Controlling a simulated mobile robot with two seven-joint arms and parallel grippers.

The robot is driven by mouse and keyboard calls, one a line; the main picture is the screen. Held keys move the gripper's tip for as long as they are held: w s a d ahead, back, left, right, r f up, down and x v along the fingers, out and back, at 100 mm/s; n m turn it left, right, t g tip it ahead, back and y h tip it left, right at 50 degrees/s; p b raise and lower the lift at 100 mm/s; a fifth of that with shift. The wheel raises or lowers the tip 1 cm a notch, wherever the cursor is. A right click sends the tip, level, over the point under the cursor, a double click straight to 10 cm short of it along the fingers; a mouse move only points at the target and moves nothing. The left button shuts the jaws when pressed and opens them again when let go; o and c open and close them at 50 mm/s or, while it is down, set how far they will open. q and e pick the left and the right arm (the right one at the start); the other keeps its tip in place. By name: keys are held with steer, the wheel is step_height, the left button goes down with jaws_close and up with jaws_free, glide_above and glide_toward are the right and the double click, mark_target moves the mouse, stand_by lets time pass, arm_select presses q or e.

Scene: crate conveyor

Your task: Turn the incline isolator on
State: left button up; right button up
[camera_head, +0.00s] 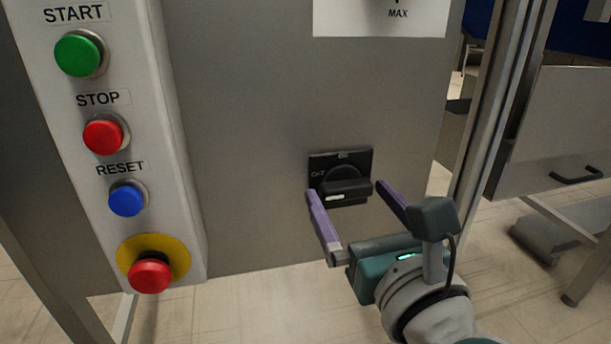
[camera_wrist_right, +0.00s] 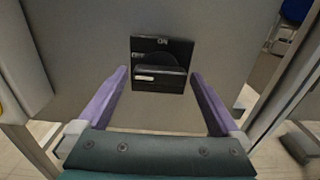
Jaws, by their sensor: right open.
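The isolator (camera_head: 341,176) is a black square plate with a black rotary handle on the grey panel. The handle lies horizontal, its white mark on the left side towards the OFF label. In the right wrist view the isolator (camera_wrist_right: 160,64) shows ON at the top and what reads as OFF at the left. My right gripper (camera_head: 346,189) is open, its purple fingers spread to the left and right of the handle. In the wrist view the fingertips (camera_wrist_right: 159,72) look apart from the handle. My left gripper is not in view.
A white control box (camera_head: 165,150) stands left with a green START button (camera_head: 78,55), red STOP (camera_head: 104,136), blue RESET (camera_head: 127,199) and a red emergency stop (camera_head: 150,275). A metal post (camera_head: 500,110) stands right of the panel. Panel around the isolator is clear.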

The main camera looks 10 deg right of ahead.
steer(key=c, duration=1.2)
steer(key=shift+o, duration=0.2)
